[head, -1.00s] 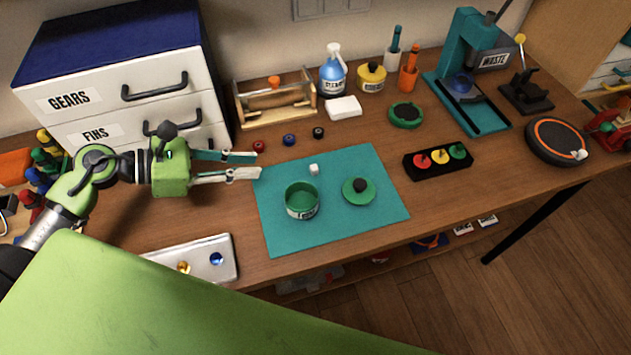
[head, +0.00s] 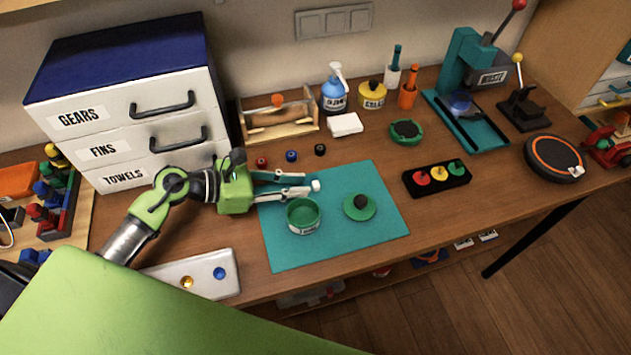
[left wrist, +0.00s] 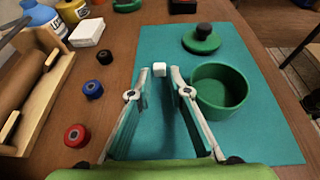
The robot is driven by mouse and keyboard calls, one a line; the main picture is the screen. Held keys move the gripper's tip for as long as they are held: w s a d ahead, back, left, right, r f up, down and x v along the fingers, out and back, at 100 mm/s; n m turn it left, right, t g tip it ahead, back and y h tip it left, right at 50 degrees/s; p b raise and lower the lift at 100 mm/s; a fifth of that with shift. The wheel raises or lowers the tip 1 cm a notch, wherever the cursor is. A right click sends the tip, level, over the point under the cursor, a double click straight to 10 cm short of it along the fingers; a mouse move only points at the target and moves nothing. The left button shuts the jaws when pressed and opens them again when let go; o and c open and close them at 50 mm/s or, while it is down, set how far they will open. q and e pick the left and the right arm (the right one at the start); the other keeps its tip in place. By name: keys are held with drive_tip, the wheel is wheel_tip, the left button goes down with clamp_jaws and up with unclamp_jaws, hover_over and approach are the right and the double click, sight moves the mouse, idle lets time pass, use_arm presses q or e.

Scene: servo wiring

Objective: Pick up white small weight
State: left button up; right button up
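The white small weight (left wrist: 159,69) lies on the teal mat (left wrist: 265,128). In the left wrist view it sits just beyond and between my fingertips. In the head view the weight (head: 316,186) shows at the tips of my left gripper (head: 305,183). My left gripper (left wrist: 159,74) is open, its fingers apart on both sides of the line to the weight. I cannot tell whether a finger touches it. My right gripper is not in view.
An open green tin (left wrist: 220,90) stands right beside my right-hand finger. Its green lid (left wrist: 201,42) lies behind it. Red (left wrist: 76,134), blue (left wrist: 92,89) and black (left wrist: 104,57) small weights stand left of the mat, near a wooden holder (left wrist: 35,90).

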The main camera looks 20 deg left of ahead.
sight(316, 183)
use_arm(q)
drive_tip(key=x, duration=0.3)
drive_tip(key=shift+w+d+p, duration=0.2)
drive_tip(key=shift+p, duration=0.15)
drive_tip(key=shift+c, duration=0.4)
drive_tip(key=c, duration=0.4)
drive_tip(key=shift+r, duration=0.1)
